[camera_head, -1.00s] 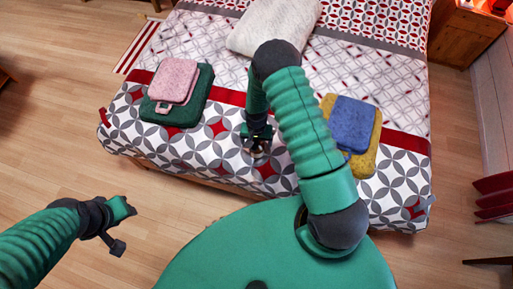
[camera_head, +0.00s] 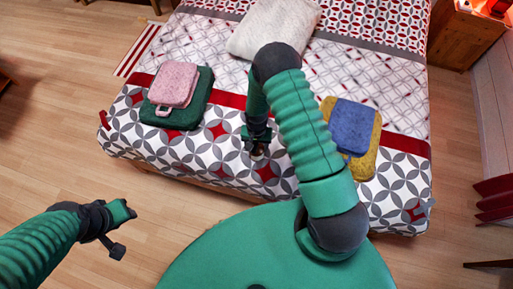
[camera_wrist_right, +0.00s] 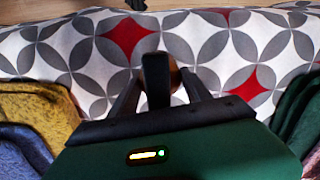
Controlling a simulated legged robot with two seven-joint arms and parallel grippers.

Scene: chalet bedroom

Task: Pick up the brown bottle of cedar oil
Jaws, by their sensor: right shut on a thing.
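My right gripper (camera_head: 257,150) points down at the front part of the bed, between the two stacks of towels. In the right wrist view its fingers (camera_wrist_right: 157,85) are shut on a small brown thing, the bottle (camera_wrist_right: 175,74). A dark upright part hides most of the bottle, and no label can be read. In the head view only a small bit of the bottle (camera_head: 258,154) shows below the fingers. My left gripper (camera_head: 120,228) is off to the left over the floor, away from the bed; its finger opening is unclear.
A pink towel (camera_head: 175,82) lies on a dark green one (camera_head: 190,113) at left on the bed (camera_head: 225,165). A blue towel (camera_head: 353,126) lies on a yellow one (camera_head: 365,165) at right. A pale cushion (camera_head: 272,27) lies behind. The wooden floor (camera_head: 60,130) at left is clear.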

